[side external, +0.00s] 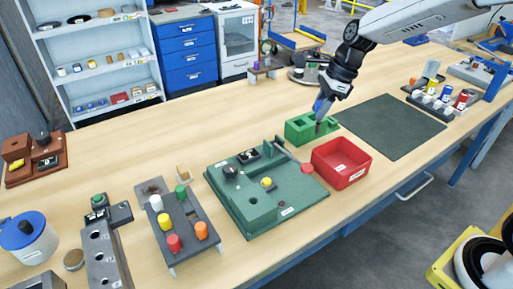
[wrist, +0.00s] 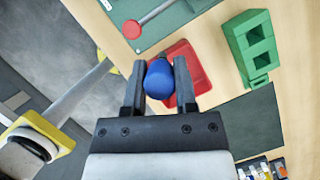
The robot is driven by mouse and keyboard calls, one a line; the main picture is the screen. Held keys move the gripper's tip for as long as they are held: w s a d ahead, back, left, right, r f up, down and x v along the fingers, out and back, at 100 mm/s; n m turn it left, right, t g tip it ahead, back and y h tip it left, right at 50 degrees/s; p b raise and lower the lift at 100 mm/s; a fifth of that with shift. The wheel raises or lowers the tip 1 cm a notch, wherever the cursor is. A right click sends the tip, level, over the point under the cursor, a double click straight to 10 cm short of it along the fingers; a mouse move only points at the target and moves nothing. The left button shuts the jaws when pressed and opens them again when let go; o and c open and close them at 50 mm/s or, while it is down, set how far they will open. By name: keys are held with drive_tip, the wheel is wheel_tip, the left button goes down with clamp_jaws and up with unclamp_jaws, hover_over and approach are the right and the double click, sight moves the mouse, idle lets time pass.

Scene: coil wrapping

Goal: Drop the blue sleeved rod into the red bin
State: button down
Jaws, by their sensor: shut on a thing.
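My gripper (wrist: 160,72) is shut on the blue sleeved rod (wrist: 159,82), whose rounded blue end shows between the two fingers in the wrist view. In the side view, my gripper (side external: 328,98) points downward and holds the blue sleeved rod (side external: 321,105) above the table. There it overlaps the green block. The red bin (side external: 342,178) is an open square box just in front of the green block, and looks empty. In the wrist view the red bin (wrist: 200,80) shows behind the held rod, partly hidden by it and the right finger.
A green block with square openings (side external: 299,133) stands beside the bin. A green fixture board (side external: 240,206) lies left of the bin, with a red round knob (side external: 307,168) at its edge. A dark mat (side external: 390,127) lies to the right, bare.

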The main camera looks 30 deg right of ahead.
drive_tip(key=s+d, duration=0.2)
drive_tip(key=d, duration=0.9)
wheel_tip(320, 180, down, 9)
drive_tip(key=shift+s+d, duration=0.2)
drive_tip(key=shift+s, duration=0.05)
drive_tip(key=shift+f, duration=0.15)
drive_tip(key=shift+f, duration=2.8)
drive_tip(key=shift+c, duration=1.6)
unclamp_jaws()
